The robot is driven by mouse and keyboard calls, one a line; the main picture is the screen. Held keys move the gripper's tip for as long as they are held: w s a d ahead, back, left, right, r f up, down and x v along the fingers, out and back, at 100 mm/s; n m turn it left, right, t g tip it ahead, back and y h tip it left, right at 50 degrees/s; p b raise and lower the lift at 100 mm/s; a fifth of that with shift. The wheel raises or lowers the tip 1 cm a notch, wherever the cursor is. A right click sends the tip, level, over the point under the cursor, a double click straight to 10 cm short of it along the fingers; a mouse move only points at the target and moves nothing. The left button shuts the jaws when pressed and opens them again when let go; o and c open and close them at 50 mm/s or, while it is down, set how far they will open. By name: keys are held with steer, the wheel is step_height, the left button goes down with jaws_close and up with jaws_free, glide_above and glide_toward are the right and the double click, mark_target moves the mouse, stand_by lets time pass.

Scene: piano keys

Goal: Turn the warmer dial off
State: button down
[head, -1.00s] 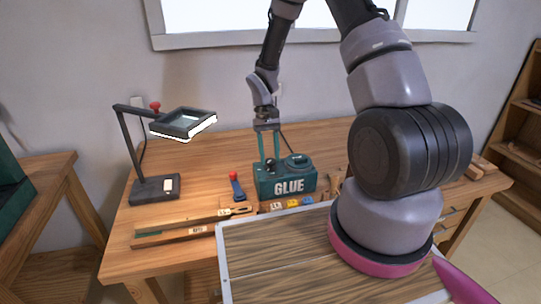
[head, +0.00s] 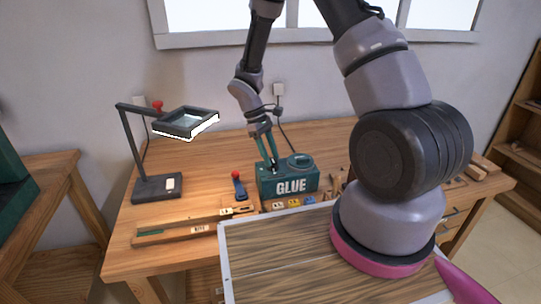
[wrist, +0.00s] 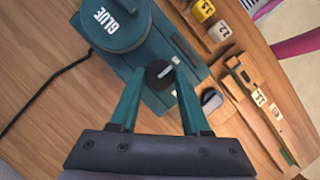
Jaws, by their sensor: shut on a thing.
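The teal glue warmer (head: 289,184), marked GLUE, stands on the wooden bench. In the wrist view its box (wrist: 190,62) carries a round lidded pot (wrist: 112,22). The black warmer dial (wrist: 157,76) has a pale pointer line aimed up and right in that view. My gripper (wrist: 160,76) has its teal fingers on either side of the dial and is shut on it. In the head view my gripper (head: 270,164) reaches down at a tilt onto the left part of the warmer's top, where the fingers hide most of the dial.
A magnifier lamp (head: 157,188) stands at the left of the bench. Wooden strips (head: 190,228) and small numbered blocks (head: 294,204) lie in front. A black cord (wrist: 45,90) runs from the warmer.

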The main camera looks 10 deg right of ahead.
stand_by(0.4)
steer(key=shift+c, duration=1.9)
jaws_free()
steer(key=v, duration=1)
steer(key=shift+r, duration=0.4)
steer(key=shift+a, duration=0.1)
